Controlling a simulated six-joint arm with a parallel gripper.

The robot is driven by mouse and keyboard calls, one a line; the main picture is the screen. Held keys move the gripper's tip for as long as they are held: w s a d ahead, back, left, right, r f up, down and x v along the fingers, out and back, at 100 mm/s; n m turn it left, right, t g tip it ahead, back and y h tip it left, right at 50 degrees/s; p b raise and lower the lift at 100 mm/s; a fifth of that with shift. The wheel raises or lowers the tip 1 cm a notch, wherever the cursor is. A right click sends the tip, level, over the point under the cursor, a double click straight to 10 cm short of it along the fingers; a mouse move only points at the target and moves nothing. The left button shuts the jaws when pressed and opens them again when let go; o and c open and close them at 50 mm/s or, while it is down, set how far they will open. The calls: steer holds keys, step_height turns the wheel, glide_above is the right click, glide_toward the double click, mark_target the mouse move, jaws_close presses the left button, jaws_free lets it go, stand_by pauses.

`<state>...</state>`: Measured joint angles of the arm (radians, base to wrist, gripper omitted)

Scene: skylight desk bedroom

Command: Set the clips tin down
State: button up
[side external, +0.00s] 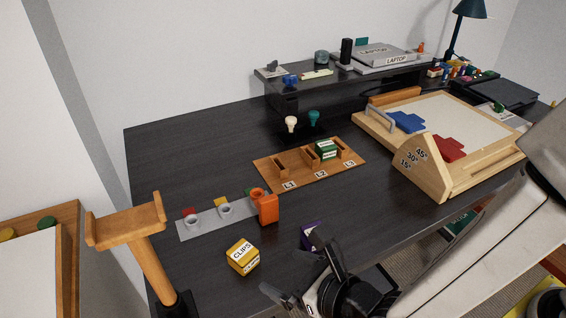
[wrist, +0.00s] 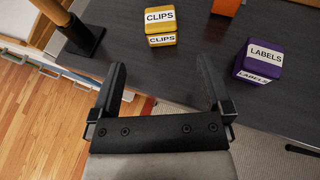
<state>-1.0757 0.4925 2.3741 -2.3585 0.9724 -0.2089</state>
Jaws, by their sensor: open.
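The clips tin (side external: 242,257) is a yellow box with a white CLIPS label. It rests on the dark desk near the front edge, left of my gripper in the side view. In the wrist view the clips tin (wrist: 161,25) is beyond my fingertips, apart from them. My gripper (wrist: 168,72) is open, with nothing between its fingers. In the side view my gripper (side external: 305,282) is at the desk's front edge, partly hiding a purple tin (side external: 312,236). The wrist view shows that this purple tin (wrist: 259,62) is labelled LABELS and stands to the right.
A wooden T-shaped stand (side external: 140,235) rises left of the clips tin. An orange block (side external: 268,208) and a grey strip with round holders (side external: 222,210) lie behind it. A slotted wooden board (side external: 300,170) holds a green tin (side external: 326,149). Bare desk surrounds the clips tin.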

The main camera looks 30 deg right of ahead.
stand_by(0.6)
